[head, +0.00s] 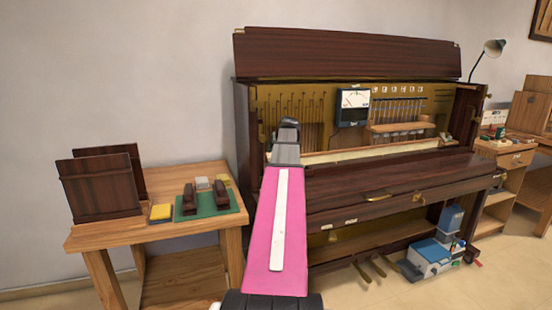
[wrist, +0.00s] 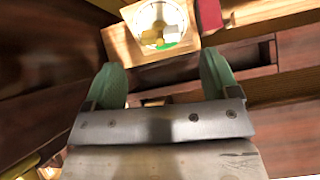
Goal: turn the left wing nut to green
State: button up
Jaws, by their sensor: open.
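In the wrist view a round pale dial (wrist: 146,13) sits on a wooden block (wrist: 122,42) near the top edge. A brass-coloured piece, apparently the wing nut (wrist: 151,37), lies over the dial, and a small green patch shows at the dial's lower edge. The piece's exact angle is hard to tell. My gripper (wrist: 160,75) is open and empty, its two green fingers apart below the dial in the picture, not touching it. In the head view my gripper (head: 288,130) is at the left end of the open piano (head: 345,205); no wing nut is discernible there.
A red piece (wrist: 209,14) is right of the dial in the wrist view. The piano holds a meter (head: 354,103) and a wooden rail (head: 400,126). A side table (head: 150,232) at left carries dark panels (head: 100,185), a green mat (head: 205,213) and a yellow block (head: 161,212).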

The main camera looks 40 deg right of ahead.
jog(key=shift+v, duration=2.55)
